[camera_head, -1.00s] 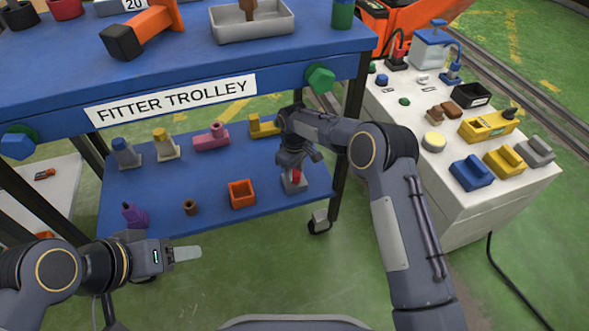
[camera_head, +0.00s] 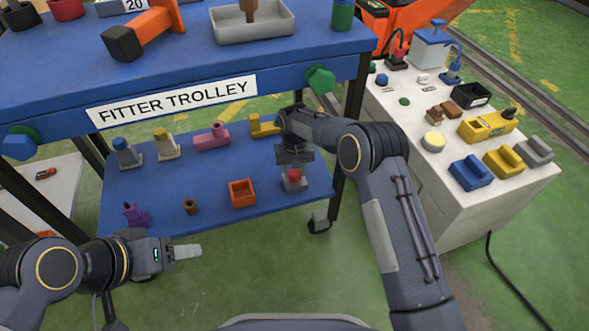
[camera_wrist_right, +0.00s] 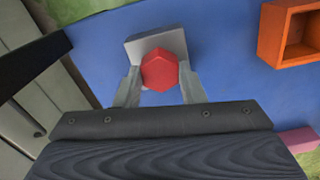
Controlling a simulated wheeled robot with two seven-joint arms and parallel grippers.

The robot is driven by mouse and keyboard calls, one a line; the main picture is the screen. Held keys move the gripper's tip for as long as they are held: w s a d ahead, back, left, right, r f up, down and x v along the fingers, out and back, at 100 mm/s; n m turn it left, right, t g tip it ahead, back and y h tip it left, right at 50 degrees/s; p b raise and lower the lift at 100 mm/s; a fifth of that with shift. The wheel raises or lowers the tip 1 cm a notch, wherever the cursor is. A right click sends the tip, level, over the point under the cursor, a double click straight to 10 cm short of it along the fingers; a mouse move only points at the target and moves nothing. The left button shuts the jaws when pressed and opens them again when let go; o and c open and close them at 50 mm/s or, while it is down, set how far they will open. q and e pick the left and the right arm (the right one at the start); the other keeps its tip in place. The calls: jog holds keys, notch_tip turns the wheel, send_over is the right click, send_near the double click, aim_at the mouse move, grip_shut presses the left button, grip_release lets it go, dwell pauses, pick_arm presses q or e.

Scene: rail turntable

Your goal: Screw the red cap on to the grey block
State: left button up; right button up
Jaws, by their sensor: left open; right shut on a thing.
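The red cap (camera_wrist_right: 160,71) is faceted and sits at the grey block (camera_wrist_right: 150,42) in the right wrist view. My right gripper (camera_wrist_right: 158,90) is shut on the cap, with a finger on either side of it. In the head view the red cap (camera_head: 294,174) shows over the grey block (camera_head: 292,185) on the trolley's lower blue shelf, under my right gripper (camera_head: 294,164). The threads are hidden, so I cannot tell how far the cap is screwed on. My left gripper (camera_head: 188,252) is open and empty, in front of the shelf at the lower left.
The lower blue shelf (camera_head: 170,205) also holds an orange open box (camera_head: 242,193), a brown ring (camera_head: 190,207), a purple piece (camera_head: 135,214) and several blocks behind. The trolley's upper deck (camera_head: 200,62) overhangs. A white cabinet (camera_head: 470,210) stands at right.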

jog(key=m, duration=0.4)
jog(key=shift+r, duration=0.1)
jog(key=shift+m, duration=0.7)
jog(key=m, duration=0.4)
jog(key=shift+m+p, duration=0.3)
jog(key=shift+p, duration=0.05)
jog(key=o, duration=0.9)
jog(key=shift+o, duration=1)
jog(key=shift+o, duration=0.4)
